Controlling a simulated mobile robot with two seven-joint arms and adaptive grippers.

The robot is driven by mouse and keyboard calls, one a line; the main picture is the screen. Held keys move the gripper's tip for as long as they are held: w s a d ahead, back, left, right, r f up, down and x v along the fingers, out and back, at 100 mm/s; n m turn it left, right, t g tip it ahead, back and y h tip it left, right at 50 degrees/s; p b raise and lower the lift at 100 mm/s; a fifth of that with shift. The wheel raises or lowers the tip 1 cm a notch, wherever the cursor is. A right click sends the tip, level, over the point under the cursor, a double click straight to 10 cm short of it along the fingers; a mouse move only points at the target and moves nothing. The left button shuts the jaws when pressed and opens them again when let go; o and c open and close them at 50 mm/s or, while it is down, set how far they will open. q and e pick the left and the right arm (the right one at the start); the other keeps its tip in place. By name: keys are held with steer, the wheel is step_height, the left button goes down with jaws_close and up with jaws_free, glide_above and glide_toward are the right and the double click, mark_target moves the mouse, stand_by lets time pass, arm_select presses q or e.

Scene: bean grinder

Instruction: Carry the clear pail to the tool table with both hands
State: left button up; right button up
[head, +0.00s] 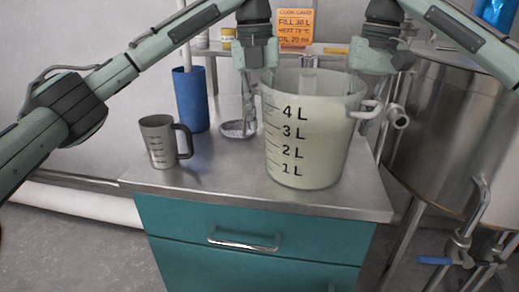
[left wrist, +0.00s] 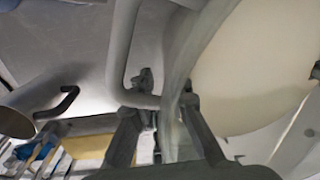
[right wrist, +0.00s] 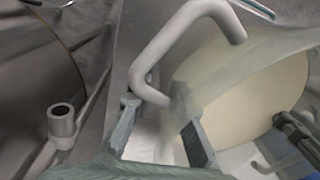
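The clear pail (head: 307,140) stands upright on a metal-topped table, filled with pale liquid to about the 4 L mark. A grey loop handle sticks out at each side. My left gripper (head: 248,105) is at its left handle; in the left wrist view the fingers (left wrist: 167,92) are apart, with the handle (left wrist: 124,50) and pail wall between them. I cannot identify the tool table.
A metal measuring jug (head: 160,142) and a blue cylinder (head: 191,98) stand left of the pail. A large steel tank (head: 450,135) with a blue-handled valve (head: 435,260) stands close at right. Floor (head: 80,232) is clear at left.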

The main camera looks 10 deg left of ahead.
mark_target(258, 78)
arm_select(q)
steer(key=shift+o, duration=1)
steer(key=shift+s+r, duration=0.1)
arm_select(e)
steer(key=shift+o, duration=1)
steer(key=shift+r, duration=0.1)
arm_select(q)
steer(key=r, duration=1.1)
steer(key=shift+a, duration=0.4)
steer(key=shift+r, duration=0.45)
arm_select(e)
steer(key=r, duration=0.8)
steer(key=d+r, duration=0.1)
steer(key=r, duration=0.3)
